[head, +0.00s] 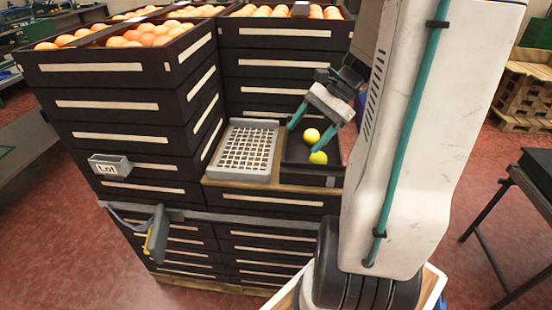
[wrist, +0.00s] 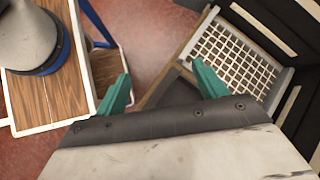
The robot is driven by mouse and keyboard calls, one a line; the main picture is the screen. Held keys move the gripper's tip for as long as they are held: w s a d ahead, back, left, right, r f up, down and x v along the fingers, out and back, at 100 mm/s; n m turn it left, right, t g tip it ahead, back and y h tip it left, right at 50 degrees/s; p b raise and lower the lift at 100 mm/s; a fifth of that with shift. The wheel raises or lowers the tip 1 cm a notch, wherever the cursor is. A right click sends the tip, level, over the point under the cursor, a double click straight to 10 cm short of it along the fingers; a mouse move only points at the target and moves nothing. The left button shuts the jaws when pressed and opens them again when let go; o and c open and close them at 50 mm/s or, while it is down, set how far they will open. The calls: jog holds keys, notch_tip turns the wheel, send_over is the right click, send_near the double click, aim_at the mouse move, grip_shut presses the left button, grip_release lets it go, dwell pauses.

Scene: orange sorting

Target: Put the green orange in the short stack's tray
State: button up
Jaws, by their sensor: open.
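The green orange (head: 318,158) is a yellow-green fruit lying in a small dark tray (head: 332,181) on top of the short stack. My gripper (head: 325,123) has teal fingers, spread apart and empty, above the back of the dark tray. In the wrist view my gripper (wrist: 162,84) shows no fruit between its fingers.
Taller stacks of dark crates topped with oranges (head: 150,35) stand left and behind. My arm covers the right side of the short stack. A dark table (head: 530,180) stands at right.

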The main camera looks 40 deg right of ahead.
jog(key=s+a+r+n+h, duration=0.2)
jog(key=s+a+n, duration=0.1)
jog(key=a+n, duration=0.3)
jog(key=s+a+r+n+g+h, duration=0.1)
jog(key=s+a+r+n+h, duration=0.2)
jog(key=a+n, duration=0.3)
jog(key=s+a+r+n+h, duration=0.2)
jog(key=s+a+n+h, duration=0.1)
jog(key=a+n, duration=0.3)
jog(key=shift+a+r, duration=0.25)
jog(key=shift+a, duration=0.7)
